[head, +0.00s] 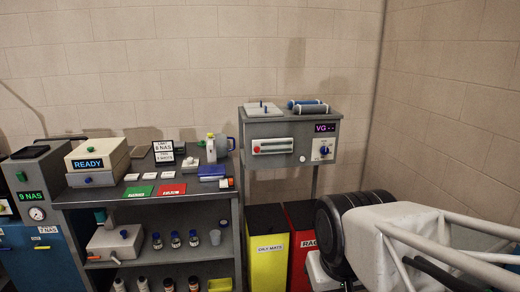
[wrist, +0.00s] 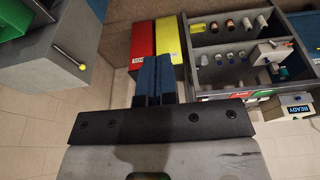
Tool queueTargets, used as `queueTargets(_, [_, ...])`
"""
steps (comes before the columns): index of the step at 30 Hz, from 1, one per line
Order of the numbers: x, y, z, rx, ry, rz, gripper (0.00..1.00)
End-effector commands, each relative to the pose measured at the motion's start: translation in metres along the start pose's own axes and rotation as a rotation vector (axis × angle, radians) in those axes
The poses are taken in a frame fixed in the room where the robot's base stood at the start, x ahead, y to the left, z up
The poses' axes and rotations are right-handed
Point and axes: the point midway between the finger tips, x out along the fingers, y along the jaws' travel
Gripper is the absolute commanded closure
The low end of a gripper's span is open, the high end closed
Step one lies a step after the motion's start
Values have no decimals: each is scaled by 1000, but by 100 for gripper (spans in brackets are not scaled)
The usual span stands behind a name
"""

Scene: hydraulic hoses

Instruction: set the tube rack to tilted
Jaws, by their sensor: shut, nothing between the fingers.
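My gripper (wrist: 153,98) is in the wrist view, its two blue fingers together with nothing between them. It is in free space, apart from the shelf and bins beyond it. It does not show in the head view. I cannot pick out the tube rack for certain in either view. In the head view, a small pale holder (head: 190,165) stands on the bench top by a white bottle with a green-yellow cap (head: 211,148). It is too small to tell whether it is a rack or whether it is tilted.
The bench (head: 150,211) has bottles on its shelves. A grey instrument (head: 290,133) stands to its right, above yellow (head: 266,246) and red (head: 299,245) bins. A black wheel-like drum (head: 345,232) and white frame fill the lower right. The wrist view shows a grey box (wrist: 45,60) with a yellow-tipped lever.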

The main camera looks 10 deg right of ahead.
Motion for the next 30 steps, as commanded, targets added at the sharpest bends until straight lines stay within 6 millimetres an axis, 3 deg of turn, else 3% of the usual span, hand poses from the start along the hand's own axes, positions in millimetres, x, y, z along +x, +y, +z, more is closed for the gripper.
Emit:
queueTargets(11, [0, 0, 0, 0, 0, 0, 100])
queueTargets(19, [0, 0, -12, 0, 20, -1, 60])
queueTargets(22, [1, -1, -29, -1, 49, -1, 45])
queueTargets(26, [3, -1, -64, -2, 110, -3, 45])
queueTargets(30, [6, -2, -113, -3, 197, -5, 45])
